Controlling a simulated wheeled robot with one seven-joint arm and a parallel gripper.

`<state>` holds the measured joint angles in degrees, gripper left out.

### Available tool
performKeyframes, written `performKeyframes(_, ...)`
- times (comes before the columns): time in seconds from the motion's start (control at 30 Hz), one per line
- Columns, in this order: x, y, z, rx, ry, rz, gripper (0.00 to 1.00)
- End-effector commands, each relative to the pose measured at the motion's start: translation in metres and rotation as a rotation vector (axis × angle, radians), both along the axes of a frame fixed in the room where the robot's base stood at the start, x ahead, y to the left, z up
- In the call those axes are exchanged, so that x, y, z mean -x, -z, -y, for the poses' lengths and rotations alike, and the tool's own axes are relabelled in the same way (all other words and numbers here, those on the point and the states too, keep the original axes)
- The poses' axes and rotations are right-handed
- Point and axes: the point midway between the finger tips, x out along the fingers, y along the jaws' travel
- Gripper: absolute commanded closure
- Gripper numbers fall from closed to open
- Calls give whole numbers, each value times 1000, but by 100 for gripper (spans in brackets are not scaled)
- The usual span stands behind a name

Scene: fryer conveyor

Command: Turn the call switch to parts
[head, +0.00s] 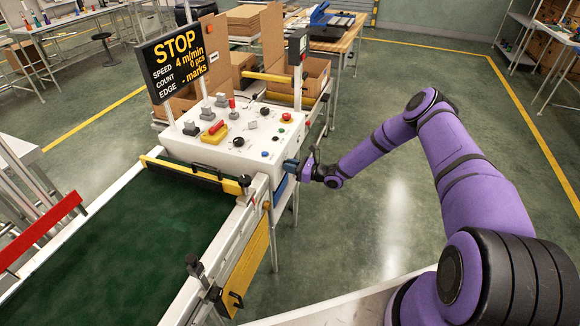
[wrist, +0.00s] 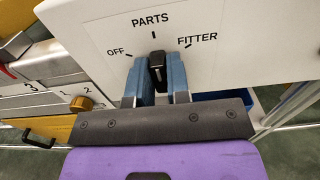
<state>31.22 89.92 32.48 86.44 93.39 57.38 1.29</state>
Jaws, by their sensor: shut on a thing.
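The call switch (wrist: 157,63) is a black knob on the side face of the white control box (head: 226,146). In the wrist view its labels read OFF at left, PARTS at top and FITTER at right. The knob stands roughly upright, its upper end towards the PARTS mark. My gripper (wrist: 162,72) has its two blue fingers shut on the knob, one on each side. In the head view my gripper (head: 291,166) is at the box's right side, and the switch is hidden there.
The box top carries several knobs and buttons and a red-handled yellow switch (head: 214,132). A sign (head: 173,62) reads STOP. The green conveyor belt (head: 130,245) runs in front. A brass knob (wrist: 82,103) by numbers is left of my fingers. Open floor lies right.

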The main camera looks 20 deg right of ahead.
Motion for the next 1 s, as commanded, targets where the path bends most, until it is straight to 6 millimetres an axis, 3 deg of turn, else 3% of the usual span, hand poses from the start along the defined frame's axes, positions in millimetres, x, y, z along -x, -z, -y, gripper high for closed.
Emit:
performKeyframes(0.07,1,1,1,2,0,-1,100)
performKeyframes(0.1,1,1,1,2,0,-1,78)
performKeyframes(0.2,0,1,1,1,0,-1,57)
performKeyframes(0.57,3,0,5,1,1,-1,57)
performKeyframes(1.0,46,1,65,0,3,-1,57)
